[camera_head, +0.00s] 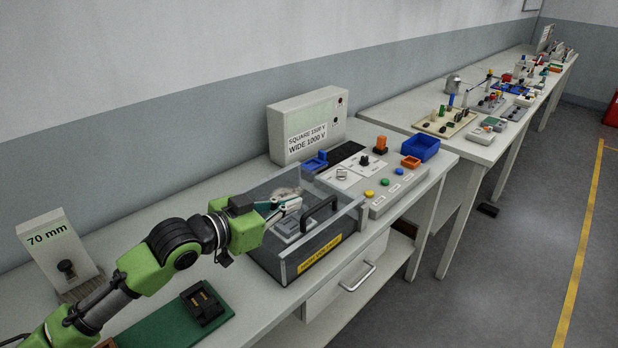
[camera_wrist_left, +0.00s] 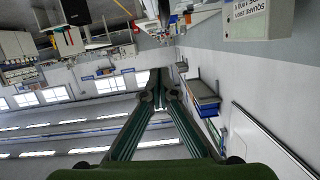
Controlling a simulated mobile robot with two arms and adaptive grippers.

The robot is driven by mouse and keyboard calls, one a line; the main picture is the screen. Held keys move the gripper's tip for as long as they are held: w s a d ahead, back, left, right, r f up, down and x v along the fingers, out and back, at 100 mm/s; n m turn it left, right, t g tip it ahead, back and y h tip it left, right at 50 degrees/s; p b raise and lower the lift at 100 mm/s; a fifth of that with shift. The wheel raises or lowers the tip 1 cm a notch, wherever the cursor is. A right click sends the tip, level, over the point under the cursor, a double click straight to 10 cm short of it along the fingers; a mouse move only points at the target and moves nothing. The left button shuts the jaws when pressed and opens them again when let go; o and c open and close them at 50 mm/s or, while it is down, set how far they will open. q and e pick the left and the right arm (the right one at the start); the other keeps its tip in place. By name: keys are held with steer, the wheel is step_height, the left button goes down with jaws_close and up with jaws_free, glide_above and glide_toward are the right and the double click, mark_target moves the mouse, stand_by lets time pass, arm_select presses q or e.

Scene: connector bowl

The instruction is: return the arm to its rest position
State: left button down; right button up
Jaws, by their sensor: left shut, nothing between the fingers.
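My green left arm comes in from the left in the head view. Its gripper (camera_head: 284,204) reaches to the clear-walled box (camera_head: 312,250) with a black handle and a yellow label on its front. I cannot tell whether the gripper touches the box. In the left wrist view the two dark green fingers (camera_wrist_left: 160,84) meet at their tips, shut with nothing between them. My right gripper is in neither view.
A white box with a "WIDE 1000 V" label (camera_head: 307,127) stands behind the clear box. A button panel (camera_head: 388,196) and blue bin (camera_head: 421,147) stand to the right. A "70 mm" stand (camera_head: 57,246) and green board (camera_head: 165,328) are at the left.

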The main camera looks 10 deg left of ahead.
arm_select(q)
steer(key=s+d+f+g+y, duration=0.1)
steer(key=s+d+f+g, duration=0.15)
steer(key=s+f, duration=0.55)
steer(key=s+a+f+n+g+y, duration=0.3)
steer(key=s+a+f, duration=0.1)
steer(key=s+f, duration=0.75)
steer(key=s+a+f+n+g+y, duration=0.35)
steer(key=s+f, duration=0.55)
steer(key=s, duration=0.6)
step_height(320, 180, down, 27)
steer(key=s+m+g, duration=0.1)
steer(key=s+g, duration=0.1)
steer(key=s+a+f, duration=0.2)
steer(key=s+f, duration=1.2)
steer(key=s, duration=0.2)
steer(key=shift+s+a+f+g, duration=0.15)
steer(key=shift+s+a+g, duration=0.1)
steer(key=shift+a+g, duration=0.15)
steer(key=shift+y, duration=0.25)
